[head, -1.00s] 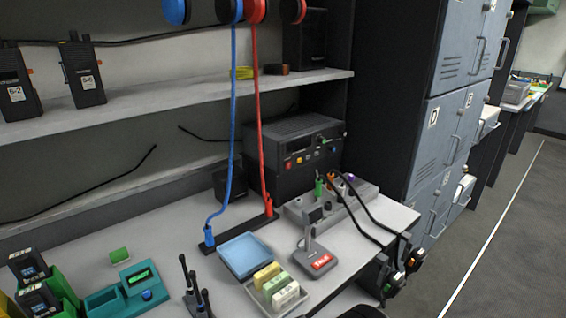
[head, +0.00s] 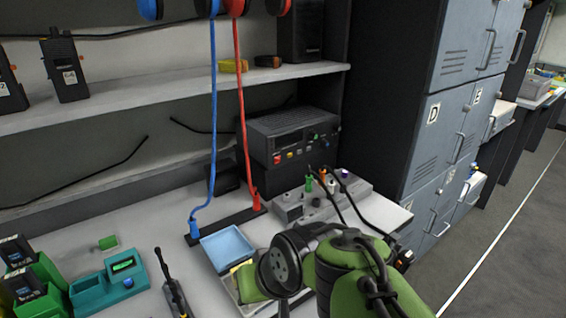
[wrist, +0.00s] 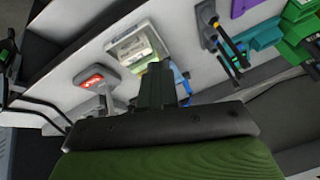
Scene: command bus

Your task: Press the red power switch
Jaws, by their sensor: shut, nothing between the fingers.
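A dark radio unit (head: 295,135) stands at the back of the bench under the shelf. A small red square switch (head: 277,159) is at the left end of the button row on its front, with other coloured buttons to its right. My green arm (head: 350,275) covers the lower middle of the head view, below and in front of the radio. My gripper (wrist: 158,72) shows in the wrist view as dark fingers closed together, above the bench near the battery tray.
A grey socket block (head: 320,200) with plugs and black cables sits in front of the radio. Blue and red cords hang to a black strip (head: 225,226) left of it. A blue tray (head: 227,248) lies nearer.

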